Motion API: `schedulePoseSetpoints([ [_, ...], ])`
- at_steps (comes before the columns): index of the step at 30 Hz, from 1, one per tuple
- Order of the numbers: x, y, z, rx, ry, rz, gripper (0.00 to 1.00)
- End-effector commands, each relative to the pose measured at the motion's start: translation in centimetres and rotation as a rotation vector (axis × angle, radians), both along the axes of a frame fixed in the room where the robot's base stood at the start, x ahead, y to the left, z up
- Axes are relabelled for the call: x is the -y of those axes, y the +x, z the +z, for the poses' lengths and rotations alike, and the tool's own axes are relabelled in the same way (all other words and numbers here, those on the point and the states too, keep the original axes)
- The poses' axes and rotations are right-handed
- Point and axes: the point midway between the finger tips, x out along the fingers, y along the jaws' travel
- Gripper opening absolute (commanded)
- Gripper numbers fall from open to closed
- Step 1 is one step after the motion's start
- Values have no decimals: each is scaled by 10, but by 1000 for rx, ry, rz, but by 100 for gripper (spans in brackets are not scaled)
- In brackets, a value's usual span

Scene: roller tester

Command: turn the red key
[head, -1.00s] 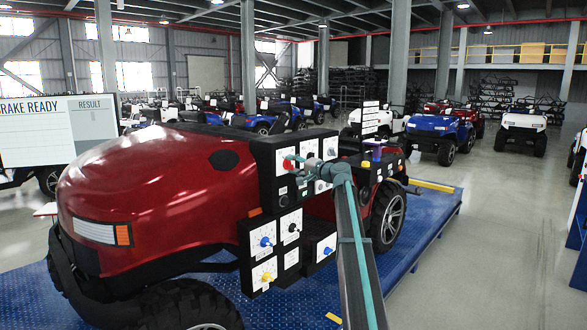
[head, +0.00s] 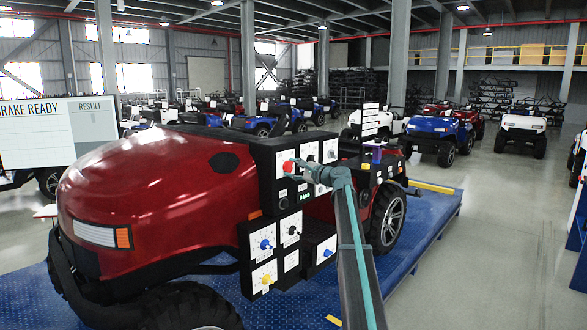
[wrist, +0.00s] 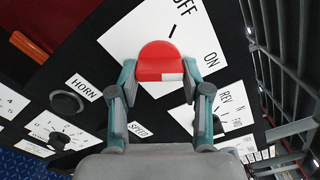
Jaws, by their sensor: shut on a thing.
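The red key (wrist: 160,62) is a rounded red knob on a white plate marked OFF and ON in the wrist view. A short black mark sits on the plate above it. In the head view the red key (head: 288,166) is on the upper part of the black control panel (head: 262,150). My gripper (wrist: 160,76) has one finger on each side of the key and is shut on it. In the head view my gripper (head: 298,166) reaches the key from the right and hides part of the panel.
A HORN button (wrist: 66,103), a SPEED label (wrist: 140,129) and a REV/N/FWD selector (wrist: 214,124) lie close around my fingers. Lower panels carry a blue knob (head: 266,244) and a yellow knob (head: 266,279). The red vehicle body (head: 150,190) is to the left.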

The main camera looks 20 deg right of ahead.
Motion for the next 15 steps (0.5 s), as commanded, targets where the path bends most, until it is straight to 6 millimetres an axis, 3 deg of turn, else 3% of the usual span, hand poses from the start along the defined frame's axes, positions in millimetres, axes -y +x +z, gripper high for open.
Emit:
schedulePoseSetpoints([
  [15, 0, 0, -1, -34, 75, -1, 13],
])
